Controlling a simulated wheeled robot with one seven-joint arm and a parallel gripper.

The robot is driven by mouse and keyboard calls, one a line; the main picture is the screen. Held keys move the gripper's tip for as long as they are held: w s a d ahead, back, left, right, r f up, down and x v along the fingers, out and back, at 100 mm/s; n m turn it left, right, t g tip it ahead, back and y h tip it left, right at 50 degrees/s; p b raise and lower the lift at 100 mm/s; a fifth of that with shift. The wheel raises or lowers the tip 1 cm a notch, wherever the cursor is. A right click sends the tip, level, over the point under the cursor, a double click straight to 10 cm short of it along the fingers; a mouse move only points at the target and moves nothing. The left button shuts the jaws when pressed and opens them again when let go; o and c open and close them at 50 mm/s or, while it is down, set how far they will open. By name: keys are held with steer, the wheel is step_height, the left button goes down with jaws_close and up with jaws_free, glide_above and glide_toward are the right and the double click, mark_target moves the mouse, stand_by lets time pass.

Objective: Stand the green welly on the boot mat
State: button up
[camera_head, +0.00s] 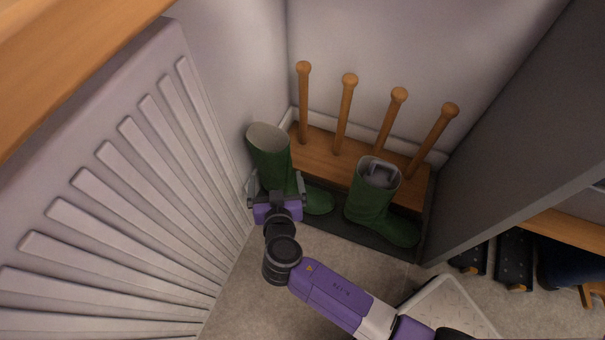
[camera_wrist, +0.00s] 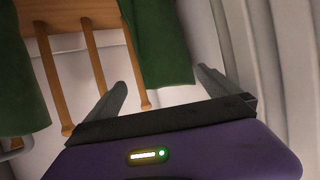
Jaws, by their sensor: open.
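Two green wellies stand in the corner, soles down. The left green welly (camera_head: 270,150) looks upright at the left end of the dark boot mat (camera_head: 350,237), its toe to the right. Its lower part is partly hidden by my gripper. The right green welly (camera_head: 368,203) stands on the mat with something grey in its top. My gripper (camera_head: 275,184) is open, with one finger on each side of the left welly's shaft. In the wrist view, that welly (camera_wrist: 160,40) shows between the spread fingers, with gaps on both sides; no grip shows.
A wooden boot rack (camera_head: 322,146) with upright pegs stands behind the wellies. A white radiator (camera_head: 120,200) is close on the left. A grey panel (camera_head: 510,120) stands on the right, with dark footwear (camera_head: 513,258) beyond it.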

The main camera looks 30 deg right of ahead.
steer(key=s+d+f+n+y, duration=0.15)
steer(key=s+n+y, duration=0.3)
steer(key=s, duration=1.65)
steer(key=s+d+r+t, duration=0.1)
steer(key=s+r, duration=0.5)
steer(key=r, duration=0.4)
steer(key=s+d+r+t+y, duration=0.1)
steer(key=s+d+r, duration=0.1)
steer(key=s+r, duration=0.4)
step_height(320, 180, up, 5)
steer(key=shift+s+r+n+t, duration=0.2)
steer(key=shift+s+n+t, duration=0.15)
steer(key=shift+t, duration=0.05)
